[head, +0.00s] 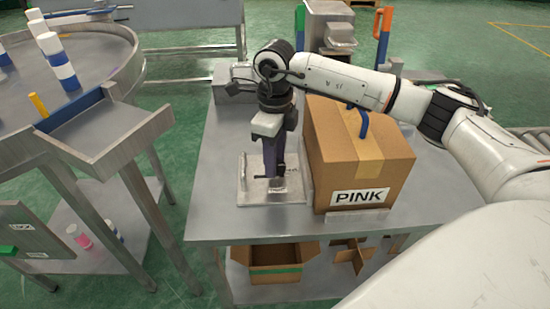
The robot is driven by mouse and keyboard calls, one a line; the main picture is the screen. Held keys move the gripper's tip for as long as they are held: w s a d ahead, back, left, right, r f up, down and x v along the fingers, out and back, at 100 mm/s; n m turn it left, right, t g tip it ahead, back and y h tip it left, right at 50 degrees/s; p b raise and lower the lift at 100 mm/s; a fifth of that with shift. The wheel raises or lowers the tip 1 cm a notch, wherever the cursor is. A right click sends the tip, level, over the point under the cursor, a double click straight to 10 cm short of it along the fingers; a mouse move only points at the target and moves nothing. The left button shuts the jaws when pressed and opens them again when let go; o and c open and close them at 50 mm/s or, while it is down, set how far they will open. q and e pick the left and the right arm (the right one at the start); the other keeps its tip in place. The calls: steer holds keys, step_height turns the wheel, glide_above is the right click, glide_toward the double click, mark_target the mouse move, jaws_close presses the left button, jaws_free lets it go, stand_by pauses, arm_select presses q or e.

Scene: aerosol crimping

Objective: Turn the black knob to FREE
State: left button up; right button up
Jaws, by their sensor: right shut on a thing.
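A light metal plate (247,195) with small markings and a handle at its left lies on the steel table. My right gripper (277,184) reaches straight down over the plate, with its dark fingers shut at the plate's surface. The black knob is mostly hidden behind the fingers; a small dark part (256,179) shows just left of the fingertips. Its pointing direction and the word FREE cannot be read. My left gripper is not in view.
A cardboard box (390,165) labelled PINK stands on the table (235,230) close right of my gripper. A metal box (232,85) is behind the plate. A round table and chute (105,125) with cans stand left. Cartons (275,272) lie on the lower shelf.

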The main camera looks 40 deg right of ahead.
steer(key=shift+r, duration=0.1)
steer(key=o, duration=1.1)
steer(key=shift+c, duration=0.2)
step_height(320, 180, up, 10)
steer(key=shift+r, duration=0.15)
